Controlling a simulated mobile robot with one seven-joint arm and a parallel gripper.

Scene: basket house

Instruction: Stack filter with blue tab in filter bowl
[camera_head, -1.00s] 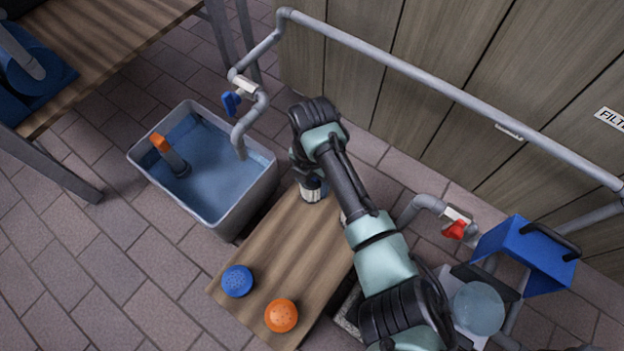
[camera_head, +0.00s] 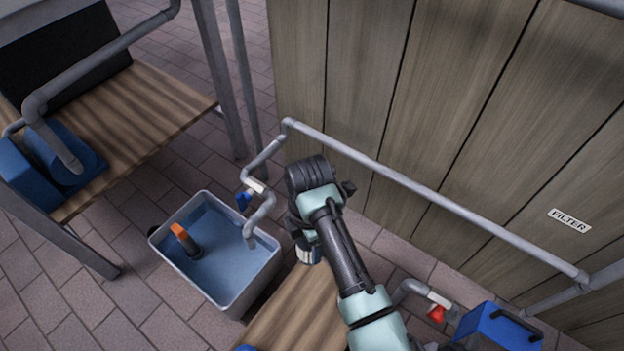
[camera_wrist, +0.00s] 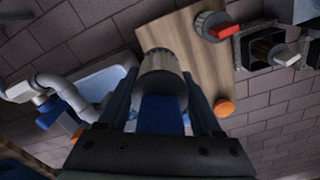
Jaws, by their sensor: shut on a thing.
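My gripper (camera_head: 308,240) is shut on a grey cylindrical filter (camera_wrist: 160,75) with a blue tab (camera_wrist: 162,113), which sits between the fingers in the wrist view. In the head view the filter (camera_head: 309,255) shows below the gripper, partly hidden by it, near the far end of the wooden bench top. Whether it touches the bench top I cannot tell. A filter with an orange tab (camera_head: 186,240) stands in the grey tub of water. A filter with a red tab (camera_wrist: 215,26) shows on the bench top in the wrist view. I cannot identify the filter bowl for sure.
The grey tub (camera_head: 267,284) is left of the wooden bench top (camera_head: 300,318). A pipe with a blue valve (camera_head: 244,200) reaches over the tub. A red valve (camera_head: 436,313) and a blue box (camera_head: 498,330) are at right. An orange knob (camera_wrist: 224,108) shows in the wrist view.

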